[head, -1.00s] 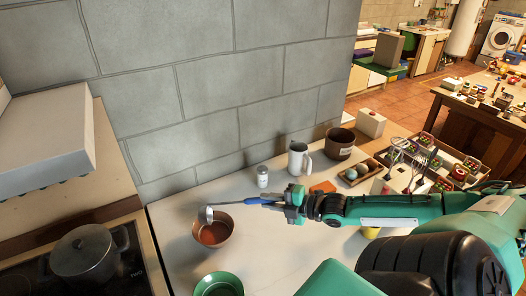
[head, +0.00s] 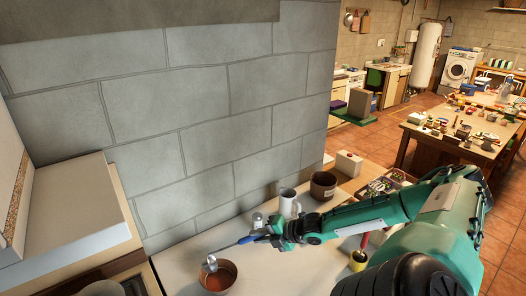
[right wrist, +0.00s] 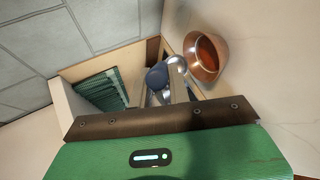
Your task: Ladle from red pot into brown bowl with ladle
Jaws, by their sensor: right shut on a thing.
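The brown bowl (head: 231,275) stands on the pale counter at the bottom of the head view with reddish-brown liquid in it. It also shows at the top of the right wrist view (right wrist: 207,70). My right gripper (head: 274,233) is shut on the blue handle of the ladle (head: 210,264), to the right of the bowl. The ladle's metal head hangs at the bowl's far-left rim; I cannot tell whether it touches or holds liquid. I see no clearly red pot; a dark brown pot (head: 323,187) stands farther back. My left gripper is out of view.
A white mug (head: 288,203) and a small shaker (head: 257,220) stand by the grey block wall behind my right gripper. A yellow cup (head: 358,262) is below my right arm. Bare counter lies right of the bowl.

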